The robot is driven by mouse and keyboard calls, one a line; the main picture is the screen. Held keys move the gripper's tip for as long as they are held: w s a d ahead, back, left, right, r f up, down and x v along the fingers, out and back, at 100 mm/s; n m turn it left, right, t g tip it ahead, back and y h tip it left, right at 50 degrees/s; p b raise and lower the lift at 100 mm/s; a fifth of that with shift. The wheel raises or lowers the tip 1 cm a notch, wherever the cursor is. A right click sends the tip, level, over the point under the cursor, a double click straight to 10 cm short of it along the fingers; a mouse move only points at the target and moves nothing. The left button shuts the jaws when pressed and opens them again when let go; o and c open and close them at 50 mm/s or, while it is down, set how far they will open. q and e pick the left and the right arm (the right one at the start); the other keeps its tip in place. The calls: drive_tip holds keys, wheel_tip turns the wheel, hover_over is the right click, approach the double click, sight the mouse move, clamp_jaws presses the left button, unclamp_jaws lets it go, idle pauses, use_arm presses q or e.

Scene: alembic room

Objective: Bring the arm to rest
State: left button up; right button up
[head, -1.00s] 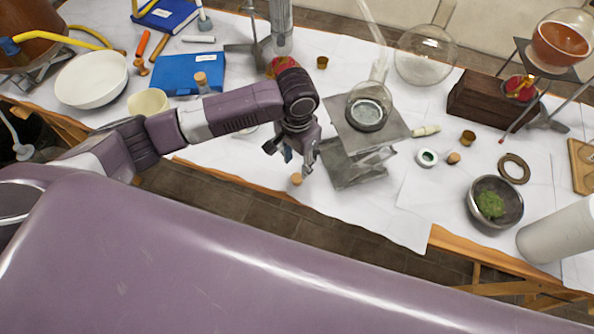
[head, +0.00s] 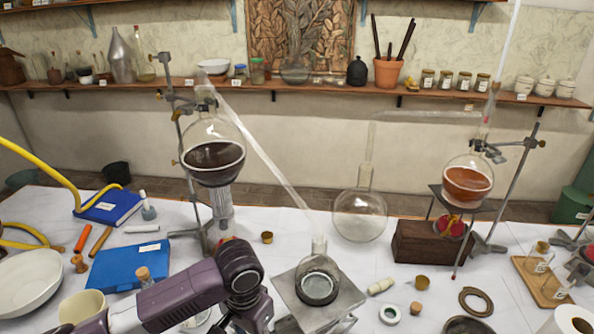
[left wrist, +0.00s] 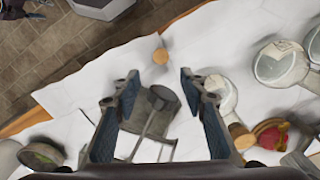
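My left arm (head: 190,298) is purple and grey and reaches over the table from the lower left in the head view. Its gripper (head: 248,318) is at the bottom edge, left of the metal stand with a glass receiver, and its fingertips are cut off. In the left wrist view the left gripper (left wrist: 158,80) is open, its two blue-padded fingers apart with nothing held. A small cork (left wrist: 160,56) lies on the white cloth near the table edge, beyond the fingertips. My right gripper is not in view.
The metal stand (head: 345,307) carries a glass receiver (head: 317,283). A flask of dark liquid (head: 213,160) hangs left of it. A wooden block (head: 415,243) stands right. A shelf (head: 330,93) spans the wall.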

use_arm(q)
drive_tip(key=s+d+f+t+h, duration=0.2)
drive_tip(key=s+d+f+h, duration=0.1)
drive_tip(key=s+d, duration=0.45)
drive_tip(key=s+a+f+n+t+y, duration=0.1)
drive_tip(key=s+a+n, duration=0.1)
drive_tip(key=s+a, duration=0.45)
drive_tip(key=s+a+f+n+y, duration=0.15)
drive_tip(key=s+a, duration=0.25)
drive_tip(key=a, duration=0.5)
wheel_tip(320, 180, down, 27)
drive_tip(key=s+b, duration=0.2)
drive_tip(key=s+a+f+g+b, duration=0.1)
drive_tip(key=s+a+f+g, duration=0.1)
drive_tip(key=s+f, duration=1.5)
drive_tip(key=shift+a+f+b, duration=0.2)
drive_tip(key=shift+f+b, duration=0.15)
drive_tip(key=shift+f, duration=0.3)
